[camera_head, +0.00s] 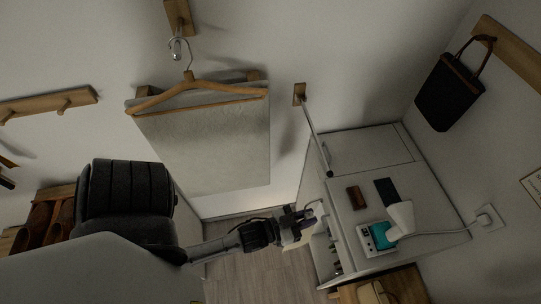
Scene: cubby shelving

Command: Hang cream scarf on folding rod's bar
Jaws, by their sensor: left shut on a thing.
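The folding rod (315,135) juts out from a small wooden wall plate, and its bare metal bar slants down to a dark tip above the white cabinet. My left gripper (297,218) is in the lower middle, in front of the cabinet's left side and below the rod's tip, apart from it. It is shut on a small cream piece of cloth, which looks like the cream scarf (297,241). Most of the scarf is hidden by the gripper or out of sight. My right gripper is not in view.
A wooden hanger (197,92) hangs in front of a pale panel (210,145) left of the rod. The white cabinet (345,225) carries a teal-and-white device (380,237), a brown block (356,197) and a dark flat item (387,191). A black bag (447,92) hangs at right.

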